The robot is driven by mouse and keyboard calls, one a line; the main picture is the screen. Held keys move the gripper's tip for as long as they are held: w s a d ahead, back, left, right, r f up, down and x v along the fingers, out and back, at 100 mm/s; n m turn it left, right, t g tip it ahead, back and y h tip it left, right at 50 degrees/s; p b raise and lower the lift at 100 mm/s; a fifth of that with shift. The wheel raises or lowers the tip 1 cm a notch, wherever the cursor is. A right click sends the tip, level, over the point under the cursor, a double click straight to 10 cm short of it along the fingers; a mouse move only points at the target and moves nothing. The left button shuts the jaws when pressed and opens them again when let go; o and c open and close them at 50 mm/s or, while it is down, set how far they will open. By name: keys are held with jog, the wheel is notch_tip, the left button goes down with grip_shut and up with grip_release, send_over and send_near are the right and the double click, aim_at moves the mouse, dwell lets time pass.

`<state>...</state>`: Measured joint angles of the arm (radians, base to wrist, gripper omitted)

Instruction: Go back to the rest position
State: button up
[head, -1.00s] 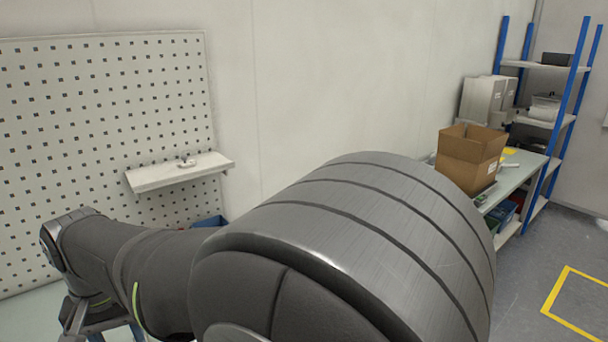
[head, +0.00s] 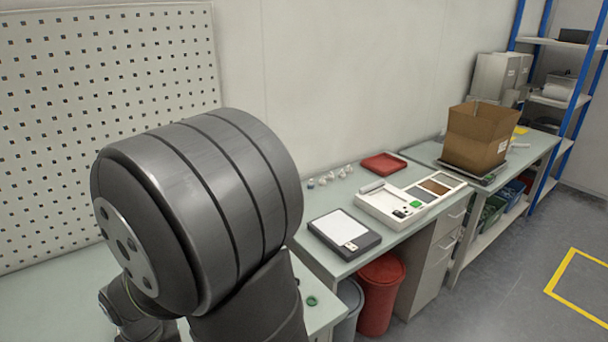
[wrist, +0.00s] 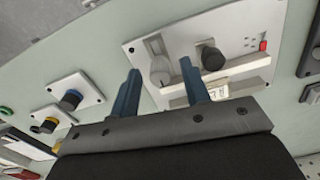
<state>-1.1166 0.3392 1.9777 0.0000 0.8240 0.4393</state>
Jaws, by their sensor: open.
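My gripper (wrist: 160,67) shows in the wrist view, with two dark blue fingers spread apart and nothing between them. Beyond the fingers is a white panel (wrist: 135,50) with a grey round part, a black knob (wrist: 212,58) and a small red piece (wrist: 263,45). The gap between the fingers and the panel is hard to judge. The gripper cannot be made out in the head view, where my own arm fills the left and centre.
The head view shows a black tray (head: 372,243), white case (head: 375,212), red tray (head: 384,160), red bin (head: 381,300) and cardboard box (head: 478,135). Floor at right is clear.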

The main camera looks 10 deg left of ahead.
jog(key=n, duration=0.7)
jog(key=shift+n, duration=0.4)
jog(key=n, duration=0.7)
jog(key=shift+o, duration=0.4)
